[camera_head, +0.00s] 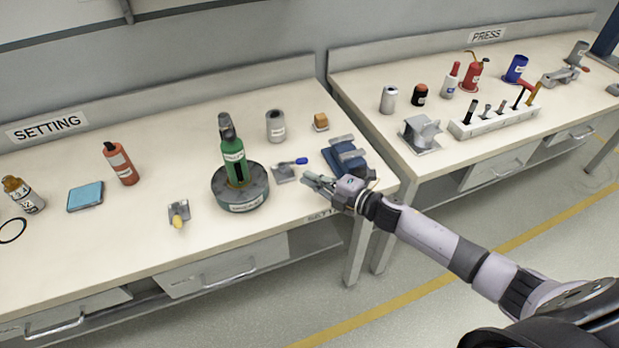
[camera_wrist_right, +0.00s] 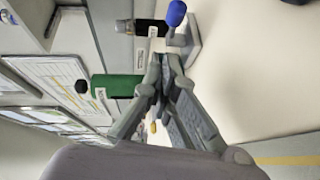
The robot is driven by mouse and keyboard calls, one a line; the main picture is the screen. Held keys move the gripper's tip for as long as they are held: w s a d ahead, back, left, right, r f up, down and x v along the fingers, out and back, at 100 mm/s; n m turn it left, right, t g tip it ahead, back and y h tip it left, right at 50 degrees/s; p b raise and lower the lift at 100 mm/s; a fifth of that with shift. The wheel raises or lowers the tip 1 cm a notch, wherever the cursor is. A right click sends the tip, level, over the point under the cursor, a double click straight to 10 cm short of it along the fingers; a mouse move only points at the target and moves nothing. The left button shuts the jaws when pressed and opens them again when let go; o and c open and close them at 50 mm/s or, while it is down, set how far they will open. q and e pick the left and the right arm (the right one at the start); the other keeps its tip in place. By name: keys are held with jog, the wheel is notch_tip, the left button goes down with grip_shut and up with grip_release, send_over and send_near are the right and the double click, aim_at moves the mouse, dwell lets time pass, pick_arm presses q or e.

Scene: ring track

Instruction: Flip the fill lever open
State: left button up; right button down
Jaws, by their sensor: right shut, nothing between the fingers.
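A small lever with a blue handle (camera_head: 301,161) on a grey metal base (camera_head: 284,174) stands on the SETTING bench, its handle pointing right. A second small lever with a yellow handle (camera_head: 178,221) stands nearer the front edge, left of the green bottle. No label tells me which is the fill lever. My right gripper (camera_head: 308,180) is shut and empty just in front of the blue-handled lever. In the right wrist view the blue handle (camera_wrist_right: 176,13) shows beyond the shut fingertips (camera_wrist_right: 166,62), with a visible gap. My left gripper is out of view.
A green bottle (camera_head: 233,160) stands on a round dark base (camera_head: 240,196) left of the blue lever. The front edge is mostly clear.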

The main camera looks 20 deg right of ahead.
jog(key=v, duration=0.2)
jog(key=shift+s+d+f, duration=0.1)
jog(key=shift+s+d, duration=0.2)
jog(key=shift+s+d+f+b, duration=0.2)
jog(key=shift+s+d+b, duration=0.35)
jog(key=shift+d, duration=0.45)
jog(key=s+a+f+m+g+h, duration=0.25)
jog(key=s+m+g+h, duration=0.2)
jog(key=s+m, duration=0.8)
jog(key=s+a+f+m+g+h, duration=0.3)
jog(key=s+m+g, duration=0.4)
jog(key=s, duration=1)
notch_tip(320, 180, down, 28)
jog(key=s+d+m, duration=0.1)
jog(key=s, duration=0.1)
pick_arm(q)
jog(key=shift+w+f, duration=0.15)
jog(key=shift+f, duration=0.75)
pick_arm(e)
jog(key=s+d+f+g+h, duration=0.1)
jog(key=s+d+f, duration=0.2)
jog(key=s+f, duration=1.1)
jog(key=s, duration=0.2)
jog(key=shift+s+f, duration=0.25)
jog(key=shift+f, duration=0.15)
